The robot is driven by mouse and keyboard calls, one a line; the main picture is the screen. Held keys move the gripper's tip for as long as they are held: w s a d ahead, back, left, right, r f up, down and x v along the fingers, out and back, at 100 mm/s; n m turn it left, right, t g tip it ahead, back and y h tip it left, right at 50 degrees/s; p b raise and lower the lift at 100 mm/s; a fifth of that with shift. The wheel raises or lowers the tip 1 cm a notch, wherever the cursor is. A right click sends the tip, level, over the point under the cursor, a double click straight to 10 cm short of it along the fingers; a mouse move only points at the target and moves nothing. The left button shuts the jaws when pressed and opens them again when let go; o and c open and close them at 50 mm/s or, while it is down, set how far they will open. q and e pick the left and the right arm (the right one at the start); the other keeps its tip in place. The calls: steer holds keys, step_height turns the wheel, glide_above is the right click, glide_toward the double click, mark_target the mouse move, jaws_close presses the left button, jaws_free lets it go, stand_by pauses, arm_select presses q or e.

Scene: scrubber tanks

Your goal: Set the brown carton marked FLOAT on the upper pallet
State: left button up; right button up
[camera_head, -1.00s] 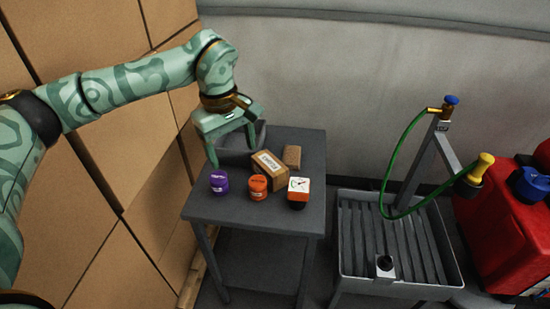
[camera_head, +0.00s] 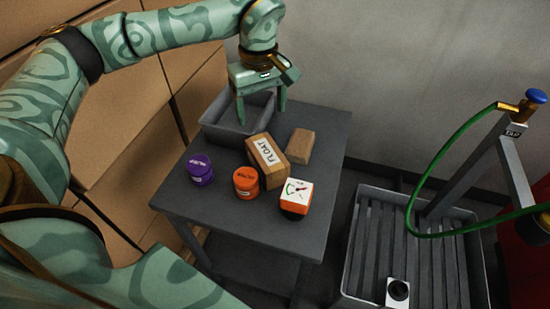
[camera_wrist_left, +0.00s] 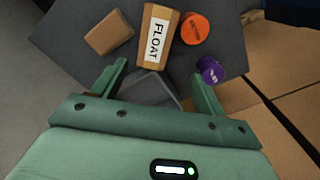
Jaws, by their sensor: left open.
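The brown carton (camera_head: 268,158) with a white FLOAT label lies on the dark grey table, near its middle. It also shows in the left wrist view (camera_wrist_left: 158,38), beyond the fingertips. My left gripper (camera_head: 261,115) is open and empty above the table's back part, over the grey bin and behind the carton. In the left wrist view its two fingers (camera_wrist_left: 158,82) are spread apart, with nothing between them but the bin below. My right gripper is not in view; a green arm link of mine crosses the lower left of the head view. I cannot make out the upper pallet.
A plain brown block (camera_head: 301,146) lies right of the carton. A purple jar (camera_head: 201,170), an orange jar (camera_head: 246,182) and an orange-white gauge box (camera_head: 296,195) stand in front. The grey bin (camera_head: 228,130) is behind. A slatted grey tray (camera_head: 365,235) stands right. Large cartons (camera_head: 135,130) rise left.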

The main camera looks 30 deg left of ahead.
mark_target(266, 152)
arm_select(q)
steer(key=f+b, duration=0.1)
steer(key=f, duration=0.3)
steer(key=f+b, duration=0.1)
steer(key=f, duration=0.3)
steer(key=w+f+b, duration=0.1)
steer(key=f, duration=0.3)
steer(key=shift+f, duration=0.1)
step_height(266, 152, down, 5)
steer(key=shift+d+f+b, duration=0.1)
steer(key=shift+f+b, duration=0.05)
steer(key=shift+b, duration=1.05)
steer(key=shift+c, duration=0.3)
steer(key=c, duration=1)
